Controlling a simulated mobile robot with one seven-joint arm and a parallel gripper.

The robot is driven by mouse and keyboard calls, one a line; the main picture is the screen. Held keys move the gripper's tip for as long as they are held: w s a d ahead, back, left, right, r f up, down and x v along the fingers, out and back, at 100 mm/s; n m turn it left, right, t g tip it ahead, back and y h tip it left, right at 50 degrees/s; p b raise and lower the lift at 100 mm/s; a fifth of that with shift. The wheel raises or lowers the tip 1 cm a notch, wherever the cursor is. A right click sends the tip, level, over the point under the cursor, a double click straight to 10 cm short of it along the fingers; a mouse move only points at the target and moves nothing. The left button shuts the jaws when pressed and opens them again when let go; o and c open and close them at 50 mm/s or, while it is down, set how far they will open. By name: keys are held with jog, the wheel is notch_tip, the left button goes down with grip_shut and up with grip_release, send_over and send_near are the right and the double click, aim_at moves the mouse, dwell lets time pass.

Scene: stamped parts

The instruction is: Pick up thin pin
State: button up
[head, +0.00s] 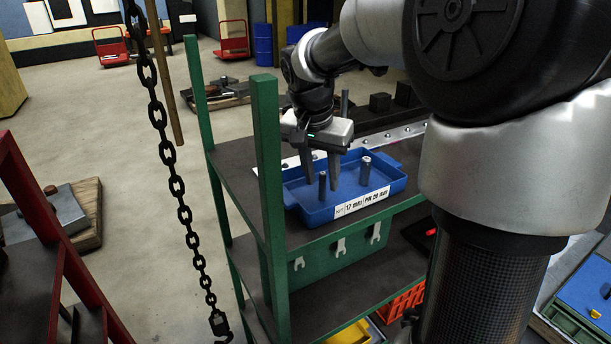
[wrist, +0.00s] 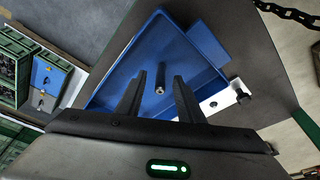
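Two upright metal pins stand in the blue tray (head: 346,200), whose label reads 17 mm and PIN 20 mm. The left pin (head: 322,186) is darker and looks slimmer; the right pin (head: 365,171) is thicker with a bright top. My gripper (head: 321,177) points down over the left part of the tray, its fingers apart, close to the left pin. In the wrist view, one pin (wrist: 160,79) shows between the open fingertips (wrist: 159,84) with gaps on both sides. Which pin that is, and their depth relation, is not certain. The other pin is not visible there.
The tray lies on a dark shelf with green posts (head: 268,170). A perforated metal strip (head: 400,134) and dark blocks (head: 380,102) lie behind it. A hanging chain (head: 170,155) is left of the shelf.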

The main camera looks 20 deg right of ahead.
aim_at(322, 186)
jog(key=shift+x, duration=1.5)
grip_shut()
jog(key=shift+w, duration=0.1)
